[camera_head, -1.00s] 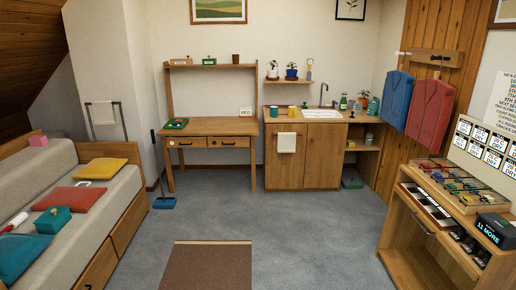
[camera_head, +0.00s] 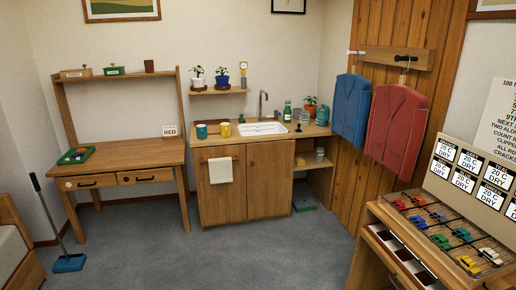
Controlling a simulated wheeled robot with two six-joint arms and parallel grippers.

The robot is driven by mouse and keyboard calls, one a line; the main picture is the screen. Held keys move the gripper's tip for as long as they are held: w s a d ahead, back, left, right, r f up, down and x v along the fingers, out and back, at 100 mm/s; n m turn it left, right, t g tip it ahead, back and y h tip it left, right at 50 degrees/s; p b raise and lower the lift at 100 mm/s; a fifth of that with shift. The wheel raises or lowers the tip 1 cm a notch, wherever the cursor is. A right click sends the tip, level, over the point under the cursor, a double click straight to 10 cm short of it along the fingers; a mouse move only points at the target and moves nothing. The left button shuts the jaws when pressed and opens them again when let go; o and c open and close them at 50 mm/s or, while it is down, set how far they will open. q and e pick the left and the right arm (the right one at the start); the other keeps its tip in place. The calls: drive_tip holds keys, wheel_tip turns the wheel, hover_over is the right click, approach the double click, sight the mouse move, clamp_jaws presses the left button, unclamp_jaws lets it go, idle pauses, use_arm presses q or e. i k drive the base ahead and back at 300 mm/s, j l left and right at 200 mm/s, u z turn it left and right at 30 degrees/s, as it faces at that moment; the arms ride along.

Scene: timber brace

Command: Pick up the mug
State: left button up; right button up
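Two mug-like cups stand on the left part of the wooden sink counter (camera_head: 220,137): a teal one (camera_head: 201,131) and a yellow one (camera_head: 225,129) just right of it. Both look upright and apart from any gripper; handles are too small to make out. A small brown cup-shaped object (camera_head: 149,66) stands on the shelf above the desk. I cannot tell which of these is the task's mug. Neither of my grippers is in view.
The desk (camera_head: 120,156) stands left of the sink cabinet (camera_head: 260,180), with a blue broom (camera_head: 69,262) before it. The grey carpet (camera_head: 190,260) between is clear.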

sight(202, 130)
drive_tip(key=i, duration=3.55)
